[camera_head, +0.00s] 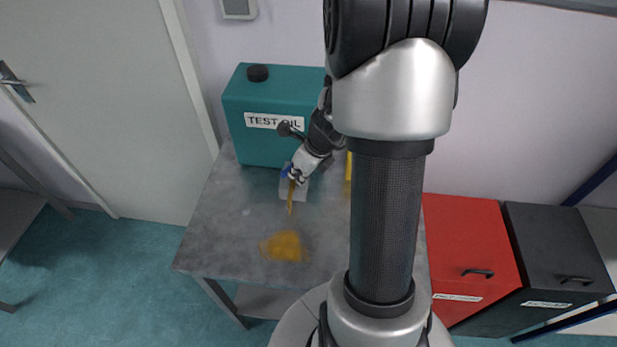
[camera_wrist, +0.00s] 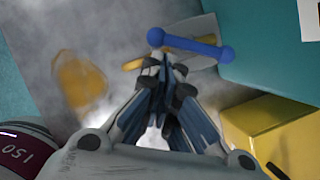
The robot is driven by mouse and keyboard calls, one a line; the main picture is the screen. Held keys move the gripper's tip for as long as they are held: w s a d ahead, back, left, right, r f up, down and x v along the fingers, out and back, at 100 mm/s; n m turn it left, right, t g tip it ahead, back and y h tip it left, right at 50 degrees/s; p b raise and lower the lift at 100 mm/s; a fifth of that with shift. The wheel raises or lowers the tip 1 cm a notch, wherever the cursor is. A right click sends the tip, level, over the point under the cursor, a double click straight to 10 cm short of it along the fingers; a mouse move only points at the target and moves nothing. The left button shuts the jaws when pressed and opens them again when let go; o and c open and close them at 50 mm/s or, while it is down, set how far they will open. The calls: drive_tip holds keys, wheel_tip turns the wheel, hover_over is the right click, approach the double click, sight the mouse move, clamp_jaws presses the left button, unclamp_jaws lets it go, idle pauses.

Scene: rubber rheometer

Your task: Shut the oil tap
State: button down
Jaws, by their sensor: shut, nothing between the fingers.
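The teal oil tank (camera_head: 270,92), labelled TEST OIL, stands at the back of the grey table. The tap's blue lever (camera_wrist: 190,46) lies crosswise in the wrist view, with a round knob at each end; only a bit of blue (camera_head: 286,171) shows in the head view. Amber oil (camera_head: 291,198) runs down below the tap, and an amber puddle (camera_head: 284,246) lies on the table; it also shows in the wrist view (camera_wrist: 80,80). My gripper (camera_wrist: 165,65) is shut and empty, its fingertips close beside the lever. I cannot tell whether they touch it.
A yellow box (camera_wrist: 265,130) stands right of my gripper, partly hidden by my arm in the head view. A pale grey block (camera_head: 297,188) is by the tap. Red (camera_head: 465,250) and black (camera_head: 555,255) bins stand right of the table (camera_head: 225,235). Its front left is clear.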

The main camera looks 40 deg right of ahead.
drive_tip(key=shift+w+a+m, duration=0.2)
drive_tip(key=shift+m, duration=0.2)
idle(0.4)
